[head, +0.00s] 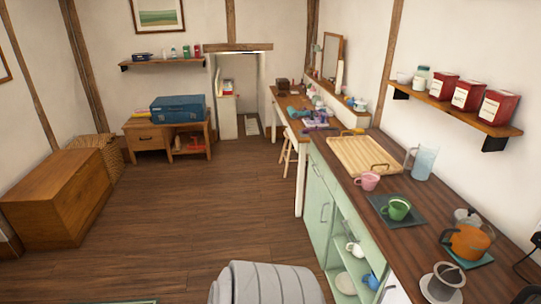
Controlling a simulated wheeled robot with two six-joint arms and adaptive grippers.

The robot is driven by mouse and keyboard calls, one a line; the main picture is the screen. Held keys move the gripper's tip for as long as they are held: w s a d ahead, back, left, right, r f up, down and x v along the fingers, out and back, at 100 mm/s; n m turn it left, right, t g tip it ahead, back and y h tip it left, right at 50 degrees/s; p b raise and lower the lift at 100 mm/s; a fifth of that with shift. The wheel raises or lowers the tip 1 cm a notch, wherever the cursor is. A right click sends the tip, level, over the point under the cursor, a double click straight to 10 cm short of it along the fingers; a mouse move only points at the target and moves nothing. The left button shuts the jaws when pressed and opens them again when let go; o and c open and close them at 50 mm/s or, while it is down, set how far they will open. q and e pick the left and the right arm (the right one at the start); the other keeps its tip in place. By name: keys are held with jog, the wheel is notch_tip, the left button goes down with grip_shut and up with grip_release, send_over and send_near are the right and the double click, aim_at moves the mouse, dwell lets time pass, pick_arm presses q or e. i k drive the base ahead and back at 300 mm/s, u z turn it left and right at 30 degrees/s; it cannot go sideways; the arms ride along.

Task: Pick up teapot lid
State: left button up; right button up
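An orange teapot (468,243) stands on a dark green mat (482,261) on the wooden counter at the lower right. I cannot make out a separate teapot lid; the teapot's top is too small to tell whether a lid sits on it. A grey-white lidded-looking vessel (466,216) stands just behind the teapot, partly hidden by it. Neither of my grippers shows in the head view.
The counter (400,240) also holds a grey cup (443,281), a green cup (396,208) on a dark mat, a pink cup (367,181), a glass jug (423,161) and a wooden tray (335,153). Red canisters (468,95) stand on a wall shelf above. Floor (200,220) left of the counter is clear.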

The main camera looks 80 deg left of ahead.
aim_at(459, 214)
jog(key=u, duration=1.25)
